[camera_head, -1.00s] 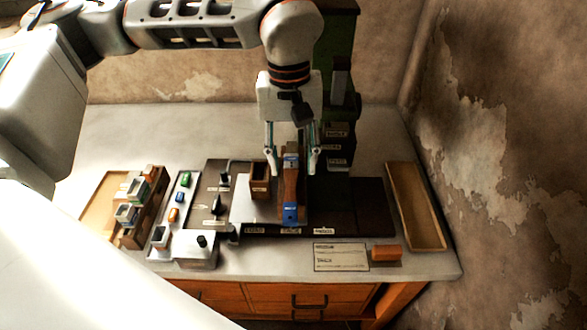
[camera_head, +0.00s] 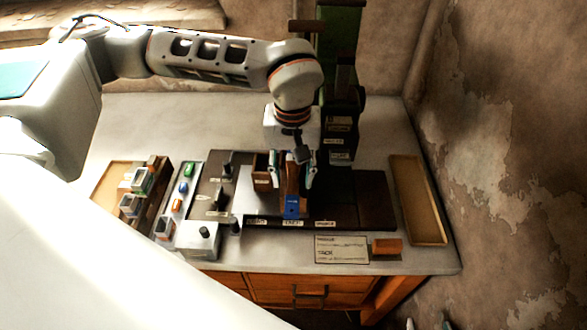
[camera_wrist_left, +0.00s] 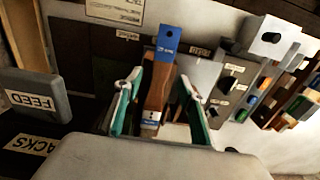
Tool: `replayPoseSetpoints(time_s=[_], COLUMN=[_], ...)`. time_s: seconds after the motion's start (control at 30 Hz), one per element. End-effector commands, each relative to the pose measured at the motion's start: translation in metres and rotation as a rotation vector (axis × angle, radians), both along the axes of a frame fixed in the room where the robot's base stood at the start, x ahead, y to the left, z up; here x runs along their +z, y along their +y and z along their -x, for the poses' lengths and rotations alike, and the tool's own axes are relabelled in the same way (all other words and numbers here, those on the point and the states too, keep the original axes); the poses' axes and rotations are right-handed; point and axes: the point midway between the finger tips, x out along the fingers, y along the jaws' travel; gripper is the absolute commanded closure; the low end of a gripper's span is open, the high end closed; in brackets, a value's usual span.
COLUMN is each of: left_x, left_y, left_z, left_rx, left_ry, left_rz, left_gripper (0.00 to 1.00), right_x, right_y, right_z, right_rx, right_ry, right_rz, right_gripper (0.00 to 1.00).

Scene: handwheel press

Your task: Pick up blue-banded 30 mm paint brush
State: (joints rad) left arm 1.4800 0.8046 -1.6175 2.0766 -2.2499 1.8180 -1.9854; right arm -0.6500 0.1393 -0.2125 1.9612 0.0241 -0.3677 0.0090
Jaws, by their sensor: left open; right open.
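The paint brush (camera_head: 291,207) is a long brown wooden piece with a blue end, standing out on the bench fixture. In the left wrist view the brush (camera_wrist_left: 158,85) shows its blue end with a small white mark and a second blue band nearer the gripper. My left gripper (camera_head: 291,182) is open, pointing down, with one finger on each side of the brush. In the left wrist view the left gripper's (camera_wrist_left: 158,108) fingers show gaps to the brush. Its upper end is hidden by the gripper. Only two small tips of my right gripper (camera_head: 428,325) show at the bottom edge, apart.
A brown block (camera_head: 263,180) stands close left of the brush. A green press column (camera_head: 340,50) rises behind. Left are a control panel (camera_head: 212,200) with knobs and a sorting rack (camera_head: 140,200). An empty wooden tray (camera_head: 441,236) lies right, beside the wall.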

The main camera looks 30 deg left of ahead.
Motion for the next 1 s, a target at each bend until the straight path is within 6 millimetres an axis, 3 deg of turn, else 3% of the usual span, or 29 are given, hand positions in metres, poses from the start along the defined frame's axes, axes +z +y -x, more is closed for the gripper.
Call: replayPoseSetpoints(time_s=[0.17,0.43,0.6,1.0], left_x=[-0.020,-0.023,-0.023,-0.016], left_y=[0.000,0.000,0.000,0.000], left_z=[0.001,0.000,0.000,-0.001], left_rx=[0.000,0.001,0.000,0.000], left_ry=[0.001,-0.001,-0.001,-0.004], left_rz=[0.000,0.000,0.000,0.001], left_gripper=[0.60,0.60,1.00,1.00], right_x=[0.004,0.004,0.004,0.003], right_y=[0.000,0.000,0.000,0.000], right_z=[-0.001,-0.001,-0.001,-0.001], right_rx=[0.000,0.001,0.001,0.000], right_ry=[-0.001,-0.002,-0.002,-0.002], right_rz=[0.000,0.000,0.000,0.001], right_gripper=[0.47,0.47,0.47,0.47])
